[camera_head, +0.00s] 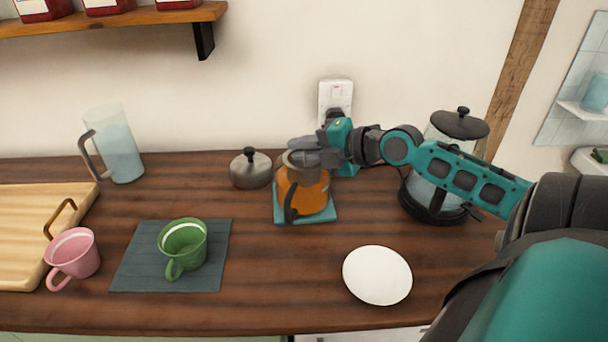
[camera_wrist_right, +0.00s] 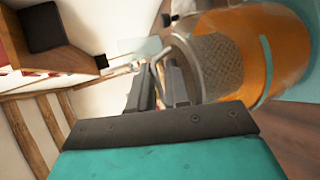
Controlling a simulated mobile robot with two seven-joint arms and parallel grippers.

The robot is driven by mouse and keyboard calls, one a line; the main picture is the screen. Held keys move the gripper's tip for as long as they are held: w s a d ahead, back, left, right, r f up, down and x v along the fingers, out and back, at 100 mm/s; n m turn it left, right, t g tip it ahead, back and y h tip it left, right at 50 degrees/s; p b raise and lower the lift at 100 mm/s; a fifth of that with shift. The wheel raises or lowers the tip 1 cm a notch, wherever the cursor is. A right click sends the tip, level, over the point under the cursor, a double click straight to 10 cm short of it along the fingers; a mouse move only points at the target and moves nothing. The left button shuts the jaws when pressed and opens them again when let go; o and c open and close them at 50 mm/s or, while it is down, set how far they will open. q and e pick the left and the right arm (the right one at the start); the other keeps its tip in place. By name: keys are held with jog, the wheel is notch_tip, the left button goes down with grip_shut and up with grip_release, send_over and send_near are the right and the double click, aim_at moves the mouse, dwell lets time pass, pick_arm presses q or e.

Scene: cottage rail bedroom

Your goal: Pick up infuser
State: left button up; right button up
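The infuser (camera_wrist_right: 214,62) is a grey mesh basket with a grey rim, sitting inside the glass teapot (camera_head: 301,192) of orange liquid. The teapot stands on a teal square mat (camera_head: 325,216), with its dark handle toward me. My right gripper (camera_head: 304,149) reaches in from the right and is at the teapot's top, by the infuser's rim. In the wrist view the two fingers (camera_wrist_right: 161,72) are close together beside the rim, with a narrow gap between them. Whether the rim is between them is unclear. My left gripper is not in view.
A grey lid (camera_head: 251,169) lies left of the teapot. A kettle (camera_head: 440,185) stands behind my right forearm. A white plate (camera_head: 377,275), a green cup (camera_head: 183,245) on a dark mat, a pink cup (camera_head: 73,256) and a pitcher (camera_head: 117,147) also stand there.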

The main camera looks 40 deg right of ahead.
grip_shut()
dwell(0.4)
